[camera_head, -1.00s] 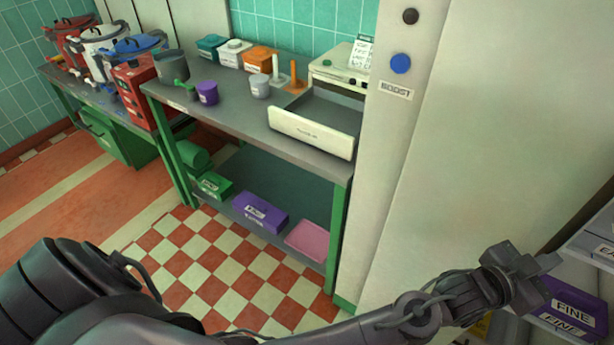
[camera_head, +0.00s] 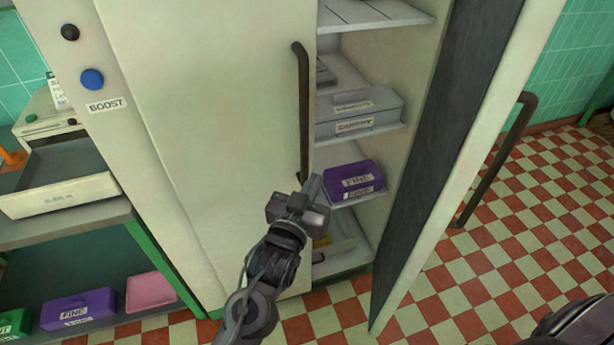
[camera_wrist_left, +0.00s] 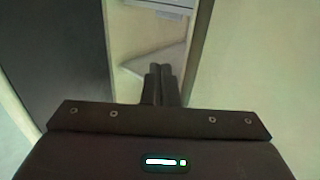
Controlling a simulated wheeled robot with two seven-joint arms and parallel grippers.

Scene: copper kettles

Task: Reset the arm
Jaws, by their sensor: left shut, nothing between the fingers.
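My left arm reaches up from the bottom of the head view, and its gripper (camera_head: 314,187) is shut and empty. The gripper is in front of the open cabinet, just left of a purple box labelled FINE (camera_head: 353,182) as seen in the head view. I cannot tell whether it touches the box. In the left wrist view the two dark fingers (camera_wrist_left: 161,82) are together, with a pale shelf beyond them. My right gripper is not in view; a dark part of my body shows at bottom right.
The tall cream cabinet (camera_head: 190,130) has its right door (camera_head: 450,150) standing open and its left door closed with a dark handle (camera_head: 302,115). A grey container (camera_head: 358,112) sits on a shelf above. A workbench (camera_head: 80,225) stands left. Checkered floor (camera_head: 540,230) is free at right.

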